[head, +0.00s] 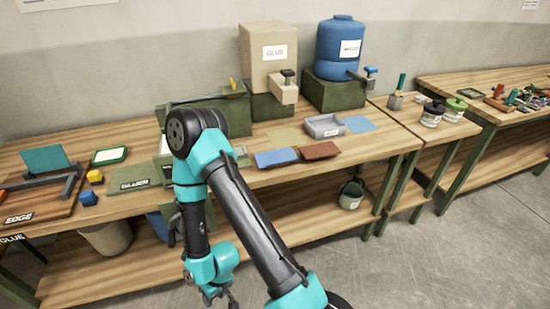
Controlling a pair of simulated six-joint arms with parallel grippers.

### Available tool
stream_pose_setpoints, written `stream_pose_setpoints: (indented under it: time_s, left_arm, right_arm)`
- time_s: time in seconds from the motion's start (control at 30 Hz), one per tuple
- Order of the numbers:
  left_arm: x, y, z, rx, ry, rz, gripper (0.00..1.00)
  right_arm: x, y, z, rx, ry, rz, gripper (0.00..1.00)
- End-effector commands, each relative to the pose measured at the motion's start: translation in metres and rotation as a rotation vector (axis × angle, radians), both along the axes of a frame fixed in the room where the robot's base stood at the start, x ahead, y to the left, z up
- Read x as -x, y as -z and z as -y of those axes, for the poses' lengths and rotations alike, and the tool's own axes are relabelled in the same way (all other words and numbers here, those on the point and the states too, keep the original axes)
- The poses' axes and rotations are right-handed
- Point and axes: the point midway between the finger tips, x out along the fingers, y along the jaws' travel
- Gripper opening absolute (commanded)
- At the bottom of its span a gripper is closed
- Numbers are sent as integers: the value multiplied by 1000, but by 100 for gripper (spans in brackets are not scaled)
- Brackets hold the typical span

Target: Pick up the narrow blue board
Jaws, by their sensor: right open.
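A narrow blue board (276,158) lies flat near the front edge of the wooden workbench, just right of my arm. A brown board (320,150) lies right beside it. My right gripper (224,299) hangs low at the bottom edge of the head view, in front of the bench and well below the blue board. It is open; its fingers are small and partly cut off, and I see nothing held in it. My left gripper is not in view.
A grey tray (325,127) and a light blue sheet (360,124) lie behind the boards. A beige dispenser (268,55) and a blue tank (340,50) stand at the back. A green bucket (351,195) is below the benchtop. The bench front right of the brown board is clear.

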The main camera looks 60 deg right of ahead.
Motion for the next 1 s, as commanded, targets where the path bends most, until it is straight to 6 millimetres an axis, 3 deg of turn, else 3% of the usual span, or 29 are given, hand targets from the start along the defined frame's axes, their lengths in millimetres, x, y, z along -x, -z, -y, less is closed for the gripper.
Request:
stream_pose_setpoints:
  time_s: [0.1,0.6,1.0]
  left_arm:
    - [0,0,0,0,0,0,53]
    - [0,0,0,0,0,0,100]
    - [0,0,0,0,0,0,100]
  right_arm:
    - [0,0,0,0,0,0,43]
    - [0,0,0,0,0,0,43]
    - [0,0,0,0,0,0,43]
